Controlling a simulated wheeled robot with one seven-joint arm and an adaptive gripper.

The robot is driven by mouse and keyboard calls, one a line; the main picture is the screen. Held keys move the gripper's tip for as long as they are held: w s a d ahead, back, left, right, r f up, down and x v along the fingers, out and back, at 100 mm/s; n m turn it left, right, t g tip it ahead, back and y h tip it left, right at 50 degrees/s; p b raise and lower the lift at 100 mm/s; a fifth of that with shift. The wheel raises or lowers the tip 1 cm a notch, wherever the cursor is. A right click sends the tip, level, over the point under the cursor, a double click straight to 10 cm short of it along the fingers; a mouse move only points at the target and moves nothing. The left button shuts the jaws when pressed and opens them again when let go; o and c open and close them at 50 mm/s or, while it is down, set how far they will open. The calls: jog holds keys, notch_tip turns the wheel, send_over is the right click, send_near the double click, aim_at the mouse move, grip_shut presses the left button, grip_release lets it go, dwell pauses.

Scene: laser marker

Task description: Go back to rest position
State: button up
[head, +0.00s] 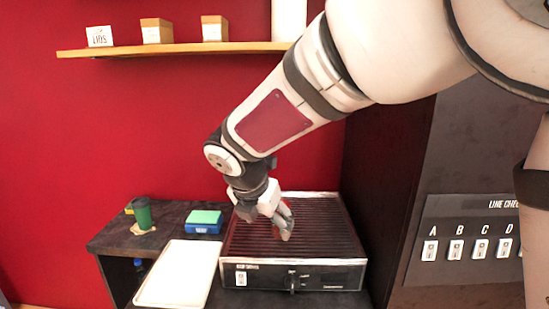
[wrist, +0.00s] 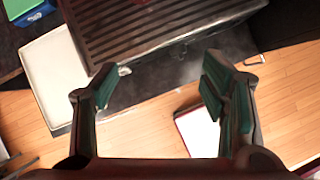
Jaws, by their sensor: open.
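My gripper (head: 285,222) hangs from my bent arm above the dark ribbed top of the laser marker (head: 320,235). In the wrist view my gripper (wrist: 165,90) has its two green-padded fingers spread wide, with nothing between them. The ribbed machine (wrist: 150,30) lies beyond the fingertips there. In the head view the machine's front panel carries a small white switch and a dark knob.
A white tray (head: 178,275) lies left of the machine. Behind it are a blue and green box (head: 203,221) and a green cup (head: 143,213). A wooden shelf (head: 180,48) holds small boxes above. A panel of lettered switches (head: 468,245) stands right. Wood floor shows below.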

jog(key=s+d+r+m, duration=0.4)
jog(key=s+d+m, duration=0.2)
jog(key=d+m, duration=0.2)
jog(key=s+d+r+m, duration=0.4)
jog(key=s+d+m, duration=0.2)
jog(key=d+m, duration=0.15)
jog(key=s+d+m+y, duration=0.1)
jog(key=s+d+m, duration=0.1)
jog(key=s+m, duration=0.5)
jog(key=s+d+f+m+y, duration=0.1)
jog(key=s+d+m, duration=0.2)
jog(key=s+m, duration=0.4)
jog(key=shift+f+m, duration=0.15)
jog(key=shift+m, duration=0.6)
